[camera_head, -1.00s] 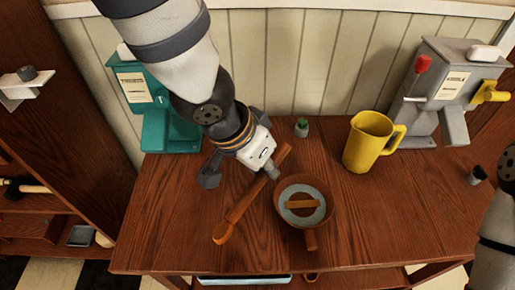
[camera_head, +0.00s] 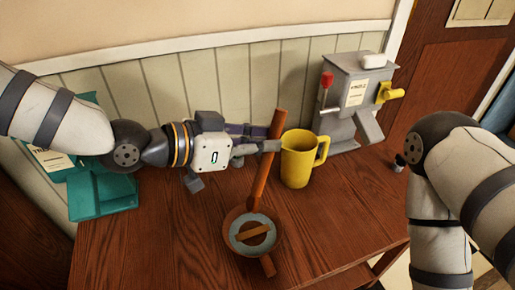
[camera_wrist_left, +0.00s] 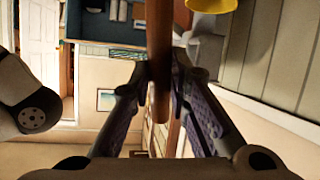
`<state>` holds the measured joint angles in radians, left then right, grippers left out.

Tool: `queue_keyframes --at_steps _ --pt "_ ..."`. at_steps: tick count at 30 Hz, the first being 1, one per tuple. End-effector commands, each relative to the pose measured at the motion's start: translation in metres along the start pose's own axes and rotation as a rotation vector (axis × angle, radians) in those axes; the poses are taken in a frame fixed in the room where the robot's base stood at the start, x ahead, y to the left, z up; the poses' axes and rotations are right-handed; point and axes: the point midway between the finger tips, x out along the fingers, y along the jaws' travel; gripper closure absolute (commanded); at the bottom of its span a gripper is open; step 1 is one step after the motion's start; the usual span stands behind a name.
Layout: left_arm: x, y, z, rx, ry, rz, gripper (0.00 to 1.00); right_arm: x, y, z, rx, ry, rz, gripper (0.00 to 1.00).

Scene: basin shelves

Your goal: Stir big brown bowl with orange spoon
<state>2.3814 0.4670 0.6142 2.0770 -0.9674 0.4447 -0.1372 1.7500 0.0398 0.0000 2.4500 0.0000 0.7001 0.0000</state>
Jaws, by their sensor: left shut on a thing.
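The orange spoon (camera_head: 265,165) stands nearly upright, tilted with its top to the right. My left gripper (camera_head: 268,143) is shut on the spoon's upper shaft, which also shows between the fingers in the left wrist view (camera_wrist_left: 159,70). The big brown bowl (camera_head: 273,266) is on the table below, with a handle toward the front. It holds a grey-blue content with a brown bar across it. The spoon's lower end meets the bowl's far rim in the picture; I cannot tell whether it is inside or touches the content. My right gripper is out of view.
A yellow pitcher (camera_head: 296,165) stands close right of the spoon. A grey machine (camera_head: 350,100) with a red knob stands at the back right, and a teal machine (camera_head: 100,190) at the left behind my arm. The wooden table (camera_head: 170,255) is clear left of the bowl.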

Motion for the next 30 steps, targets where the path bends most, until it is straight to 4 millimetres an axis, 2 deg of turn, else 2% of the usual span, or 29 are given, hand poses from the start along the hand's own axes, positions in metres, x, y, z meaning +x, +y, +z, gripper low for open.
queue_keyframes --at_steps 8,15,30 --pt "-0.002 0.002 -0.003 0.004 0.001 -0.015 1.00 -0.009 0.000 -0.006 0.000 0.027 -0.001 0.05" --pt "0.015 -0.005 0.018 -0.007 -0.005 -0.013 1.00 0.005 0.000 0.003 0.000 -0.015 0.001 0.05" --pt "0.038 -0.012 0.045 -0.005 -0.004 -0.014 1.00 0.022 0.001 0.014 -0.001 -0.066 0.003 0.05"
